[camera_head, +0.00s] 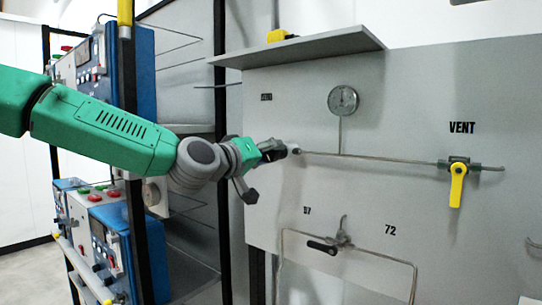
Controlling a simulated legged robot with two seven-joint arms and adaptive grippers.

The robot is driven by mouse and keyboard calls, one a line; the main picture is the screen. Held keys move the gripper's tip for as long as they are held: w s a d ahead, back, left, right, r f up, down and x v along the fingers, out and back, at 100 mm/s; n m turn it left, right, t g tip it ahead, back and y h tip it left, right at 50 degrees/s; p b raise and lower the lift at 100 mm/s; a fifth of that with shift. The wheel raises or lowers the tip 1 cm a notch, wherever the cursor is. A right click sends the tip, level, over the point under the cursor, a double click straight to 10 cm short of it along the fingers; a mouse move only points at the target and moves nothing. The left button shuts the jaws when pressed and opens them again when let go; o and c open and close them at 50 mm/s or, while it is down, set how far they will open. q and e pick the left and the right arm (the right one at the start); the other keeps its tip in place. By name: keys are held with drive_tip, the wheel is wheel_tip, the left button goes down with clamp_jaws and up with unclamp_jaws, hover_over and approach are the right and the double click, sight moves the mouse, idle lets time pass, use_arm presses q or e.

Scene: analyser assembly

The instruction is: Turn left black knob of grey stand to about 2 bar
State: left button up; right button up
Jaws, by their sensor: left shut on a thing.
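The grey stand (405,110) is an upright panel filling the right half of the view. My left gripper (276,151) is at its left side, shut on the black knob at the left end of a thin horizontal pipe (390,159). The fingers mostly hide the knob, so its turn angle cannot be told. A round pressure gauge (342,100) sits above the pipe on a short vertical tube. Its dial is too small to read. My right gripper is out of view.
A yellow valve handle (457,185) hangs down under the VENT label. A black lever (322,247) sits on a lower looped pipe. A shelf (310,46) juts out above the gauge. Blue instrument boxes (130,70) stand in a rack at the left, close to my left arm.

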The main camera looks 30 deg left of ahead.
use_arm(q)
drive_tip(key=shift+d+f, duration=0.1)
drive_tip(key=shift+f, duration=0.45)
drive_tip(key=o, duration=1.2)
drive_tip(key=shift+s, duration=0.1)
drive_tip(key=shift+c, duration=0.2)
drive_tip(key=shift+a+r, duration=0.2)
drive_tip(key=shift+r, duration=0.05)
drive_tip(key=shift+s+r, duration=0.1)
drive_tip(key=shift+s, duration=0.7)
drive_tip(key=s+a, duration=0.1)
drive_tip(key=s, duration=0.9)
drive_tip(key=shift+s+f, duration=0.15)
drive_tip(key=shift+f, duration=0.05)
